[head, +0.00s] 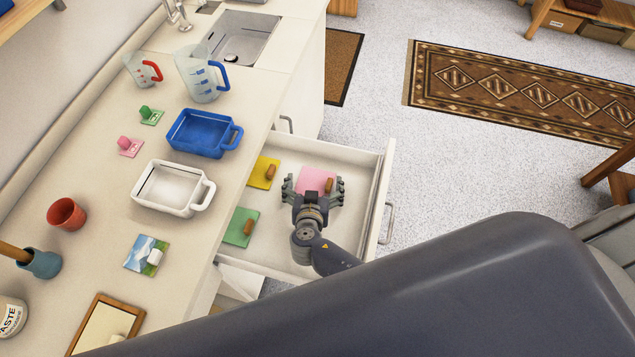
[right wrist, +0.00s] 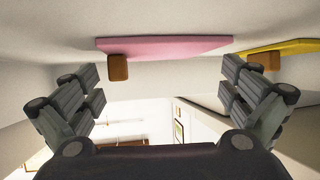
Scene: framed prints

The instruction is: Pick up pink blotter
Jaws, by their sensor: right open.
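The pink blotter (head: 316,176) is a flat pink pad with a brown knob (head: 328,185), lying in the open drawer near its far right corner. In the right wrist view the pink blotter (right wrist: 165,46) shows at the top, its brown knob (right wrist: 118,67) left of centre between the finger lines. My right gripper (head: 313,184) is open and empty, its fingers spread over the near side of the pink blotter. The fingers also show wide apart in the right wrist view (right wrist: 158,78), apart from the knob. My left gripper is not in view.
The drawer (head: 362,212) also holds a yellow pad (head: 258,173) and a green pad (head: 236,228) with brown knobs. The counter left of it bears a white dish (head: 165,205), a blue dish (head: 190,145) and small stamps. Drawer walls surround the gripper.

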